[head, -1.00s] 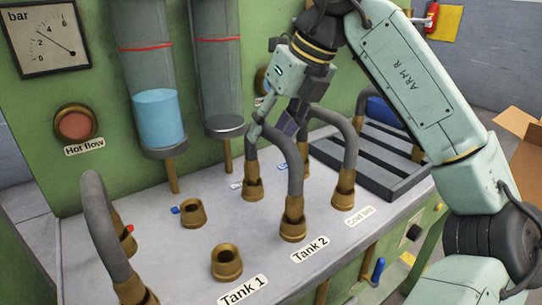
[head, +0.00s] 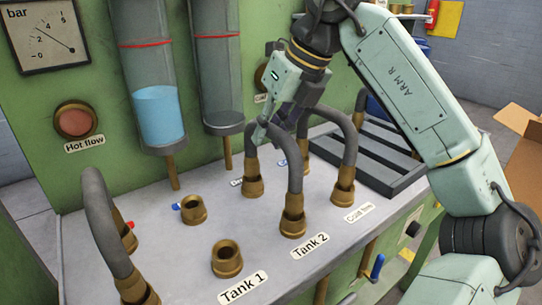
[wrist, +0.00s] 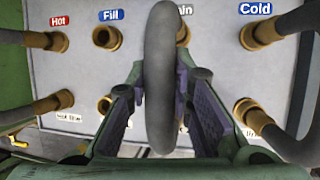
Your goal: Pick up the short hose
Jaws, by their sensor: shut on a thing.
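A short grey hose (head: 294,170) arches over the grey bench top, from a brass fitting at the back to the brass fitting by the "Tank 2" label. My gripper (head: 276,127) is at the top of this arch, with its fingers on either side of the hose. In the wrist view the same hose (wrist: 159,75) runs upright through the middle, between the dark finger pads of my gripper (wrist: 160,110). The gripper is shut on it. Both hose ends look seated in their fittings. The exact pad contact is partly hidden by the hose.
Another arched hose (head: 350,143) stands close on the right, at the cold line. A hose (head: 98,215) is at the front left. Open brass sockets stand at "Tank 1" (head: 227,260) and behind it (head: 193,210). A dark slatted rack (head: 375,160) lies at the right.

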